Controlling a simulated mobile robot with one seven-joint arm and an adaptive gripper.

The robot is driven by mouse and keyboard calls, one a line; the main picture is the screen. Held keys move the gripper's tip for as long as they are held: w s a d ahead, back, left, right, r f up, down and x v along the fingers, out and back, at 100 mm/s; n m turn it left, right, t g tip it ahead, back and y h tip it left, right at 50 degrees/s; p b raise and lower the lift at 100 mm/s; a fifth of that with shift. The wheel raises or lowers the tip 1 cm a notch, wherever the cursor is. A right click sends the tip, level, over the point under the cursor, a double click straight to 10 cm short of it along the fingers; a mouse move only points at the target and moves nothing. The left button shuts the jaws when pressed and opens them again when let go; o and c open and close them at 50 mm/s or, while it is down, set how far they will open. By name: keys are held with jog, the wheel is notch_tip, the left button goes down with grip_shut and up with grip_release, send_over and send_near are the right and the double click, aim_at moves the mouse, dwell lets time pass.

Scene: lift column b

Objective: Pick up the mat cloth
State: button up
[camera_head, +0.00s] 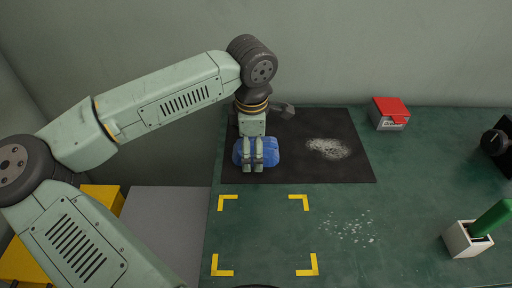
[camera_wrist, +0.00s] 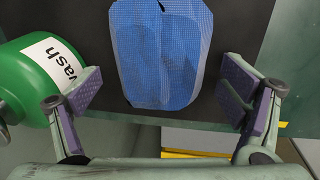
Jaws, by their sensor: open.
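The blue mat cloth (camera_head: 270,151) lies on the left part of the black mat (camera_head: 300,175). It has a fine grid weave and rounded corners. My gripper (camera_head: 252,165) is over the cloth in the head view and covers its middle. In the wrist view, my gripper (camera_wrist: 163,92) is open, with one finger pad on each side of the cloth (camera_wrist: 160,55) and nothing held. Gaps show between the pads and the cloth edges. The cloth's far end is cut off by the top of the wrist view. I cannot tell the height of the fingertips above it.
A green container labelled "wash" (camera_wrist: 30,80) is close beside the left finger in the wrist view. White powder (camera_head: 327,149) lies on the mat, with specks (camera_head: 348,227) on the green table. A red-lidded box (camera_head: 390,114) and a white holder (camera_head: 465,243) stand at right.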

aim_at(253, 145)
jog(key=shift+c, duration=0.4)
jog(key=c, duration=1)
jog(key=shift+o, duration=0.2)
jog(key=shift+r, duration=0.15)
jog(key=shift+r+b, duration=0.3)
jog(key=shift+r, duration=0.25)
notch_tip(253, 145, up, 2)
jog(key=shift+s+r+b, duration=0.1)
jog(key=shift+b, duration=0.25)
jog(key=s+d+b, duration=0.1)
jog(key=s+d, duration=0.1)
jog(key=s, duration=0.2)
jog(key=s+d+r+b, duration=0.1)
jog(key=s+d, duration=0.2)
jog(key=s, duration=0.2)
jog(key=s+d+b, duration=0.1)
jog(key=s+d, duration=0.2)
jog(key=s, duration=0.1)
jog(key=shift+s+r, duration=0.25)
jog(key=shift+s, duration=0.05)
